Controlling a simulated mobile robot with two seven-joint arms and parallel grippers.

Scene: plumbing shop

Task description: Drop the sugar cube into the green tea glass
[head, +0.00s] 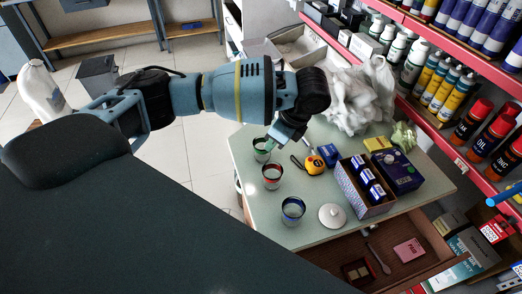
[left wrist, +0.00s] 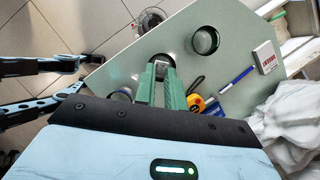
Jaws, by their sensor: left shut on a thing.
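My left gripper (head: 270,144) points down above the table beside the far-left glass in the head view. In the left wrist view its green fingers (left wrist: 161,72) are shut on the small pale sugar cube (left wrist: 161,66). The green tea glass (head: 262,153) stands at the far end of a row of three glasses, partly covered by the gripper. The red-rimmed glass (head: 272,180) and blue glass (head: 292,212) stand nearer. In the left wrist view the fingertips overlap the middle glass; height above it is unclear. My right gripper is out of view.
A yellow tape measure (head: 315,164) and blue box (head: 329,154) lie right of the glasses. An open drawer (head: 425,262) sticks out below.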

